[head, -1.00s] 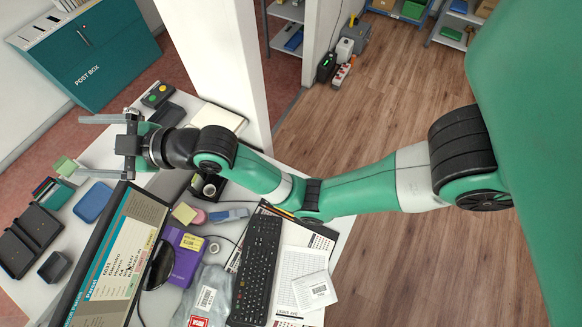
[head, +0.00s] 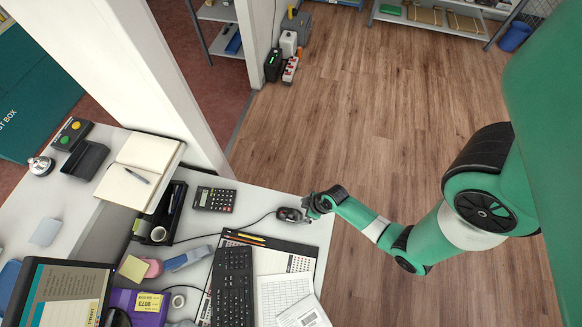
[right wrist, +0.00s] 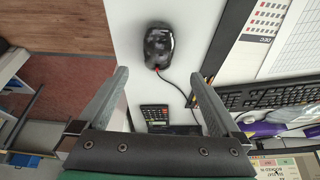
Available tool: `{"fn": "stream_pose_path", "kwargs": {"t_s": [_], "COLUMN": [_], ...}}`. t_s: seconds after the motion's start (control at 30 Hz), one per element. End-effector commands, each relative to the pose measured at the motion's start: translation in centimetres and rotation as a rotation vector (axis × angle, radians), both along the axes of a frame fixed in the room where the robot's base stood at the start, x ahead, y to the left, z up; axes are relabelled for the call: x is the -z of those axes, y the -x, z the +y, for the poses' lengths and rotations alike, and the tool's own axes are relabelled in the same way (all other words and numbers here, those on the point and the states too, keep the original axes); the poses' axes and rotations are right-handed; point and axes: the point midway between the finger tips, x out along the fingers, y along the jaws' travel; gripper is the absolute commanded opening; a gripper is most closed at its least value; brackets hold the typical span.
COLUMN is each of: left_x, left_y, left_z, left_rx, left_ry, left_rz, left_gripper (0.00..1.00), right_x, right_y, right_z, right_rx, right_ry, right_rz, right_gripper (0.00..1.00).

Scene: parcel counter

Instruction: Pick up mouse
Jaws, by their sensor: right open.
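The dark computer mouse (head: 289,215) lies near the right edge of the white counter, with its cable running left. In the right wrist view the mouse (right wrist: 158,44) sits beyond the fingertips, roughly centred between them, with a red spot where the cable starts. My right gripper (head: 307,207) is close to the mouse on its right side in the head view. Its two fingers (right wrist: 158,75) are spread apart with nothing held between them. My left gripper is not in view.
The keyboard (head: 232,285), a desk calendar (head: 290,250) and paper sheets lie in front of the mouse. A calculator (head: 214,199) and a black organiser (head: 166,215) are left of it. The counter edge is close on the right, with open wooden floor beyond.

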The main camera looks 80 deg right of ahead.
Motion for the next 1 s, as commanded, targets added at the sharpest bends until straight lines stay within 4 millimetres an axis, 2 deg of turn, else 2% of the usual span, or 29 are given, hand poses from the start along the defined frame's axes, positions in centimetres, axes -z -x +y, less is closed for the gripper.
{"fn": "stream_pose_path", "kwargs": {"t_s": [0.1,0.27,0.5,0.7,0.8,1.0], "left_x": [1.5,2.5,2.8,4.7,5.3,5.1], "left_y": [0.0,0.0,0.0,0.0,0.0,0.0], "left_z": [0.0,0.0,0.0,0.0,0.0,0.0], "left_rx": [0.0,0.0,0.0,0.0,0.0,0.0], "left_ry": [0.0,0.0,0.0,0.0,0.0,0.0], "left_rz": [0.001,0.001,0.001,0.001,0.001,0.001], "left_gripper": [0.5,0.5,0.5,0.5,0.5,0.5], "right_x": [2.5,4.9,5.7,9.0,10.0,10.0], "right_y": [-0.9,-2.0,-2.5,-3.8,-4.3,-4.5], "right_z": [0.0,-0.1,-0.2,-0.5,-0.5,-0.5], "right_rx": [-0.004,-0.003,-0.001,-0.003,-0.003,-0.002], "right_ry": [-0.001,0.0,0.002,0.001,0.001,0.002], "right_rz": [0.001,0.0,-0.002,-0.001,-0.002,-0.003], "right_gripper": [1.0,1.0,1.0,1.0,1.0,1.0]}}
